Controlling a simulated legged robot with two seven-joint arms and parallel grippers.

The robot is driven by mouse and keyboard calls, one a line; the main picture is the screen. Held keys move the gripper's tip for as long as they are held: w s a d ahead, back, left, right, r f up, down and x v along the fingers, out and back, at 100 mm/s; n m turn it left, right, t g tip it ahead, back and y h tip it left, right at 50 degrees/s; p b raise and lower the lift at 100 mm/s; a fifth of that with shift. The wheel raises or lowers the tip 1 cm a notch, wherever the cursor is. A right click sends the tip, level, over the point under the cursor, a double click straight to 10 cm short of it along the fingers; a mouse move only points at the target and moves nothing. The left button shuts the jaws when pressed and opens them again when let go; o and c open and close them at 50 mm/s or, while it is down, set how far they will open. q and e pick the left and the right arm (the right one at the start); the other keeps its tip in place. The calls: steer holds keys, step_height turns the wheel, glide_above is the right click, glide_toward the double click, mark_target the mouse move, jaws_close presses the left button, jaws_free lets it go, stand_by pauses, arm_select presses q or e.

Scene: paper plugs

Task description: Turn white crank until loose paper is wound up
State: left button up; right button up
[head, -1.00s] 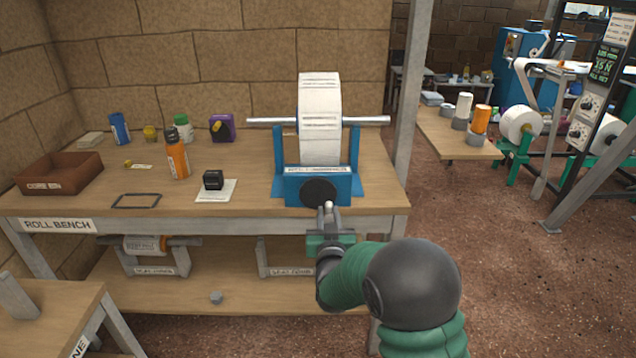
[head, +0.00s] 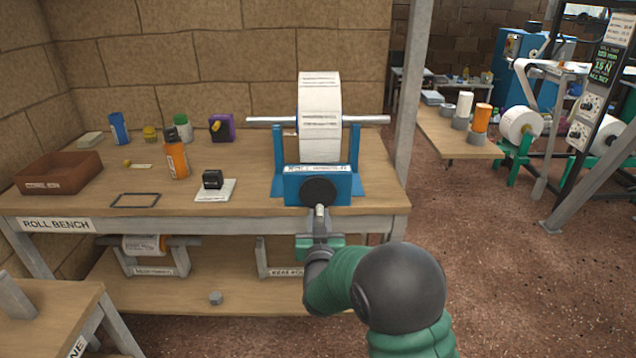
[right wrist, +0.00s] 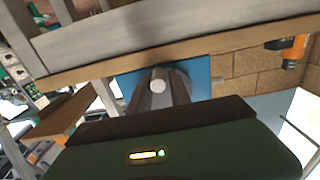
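The white paper roll (head: 320,105) sits on a metal bar across a blue stand (head: 319,186) at the bench's front right edge. White paper runs down its front to the stand; whether any hangs loose is unclear. A dark round disc (head: 318,192) is on the stand's front. The pale crank knob (head: 320,210) shows just below it, and in the right wrist view the white knob (right wrist: 158,86) is between my grey fingers. My right gripper (head: 320,224) is closed around the knob, in front of the stand. My left gripper is out of view.
The roll bench (head: 255,190) holds a black stamp (head: 212,180), an orange bottle (head: 176,161), a brown box (head: 58,173) and several small containers. A grey post (head: 411,110) stands right of the stand. Open floor lies at the right.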

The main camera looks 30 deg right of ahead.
steer(key=shift+w+a, duration=0.1)
stand_by(0.3)
steer(key=shift+w+a, duration=0.25)
steer(key=shift+a, duration=0.2)
steer(key=shift+r, duration=0.1)
steer(key=shift+w+a+r+p, duration=0.2)
steer(key=shift+w+a+p, duration=0.1)
steer(key=shift+a+p, duration=0.15)
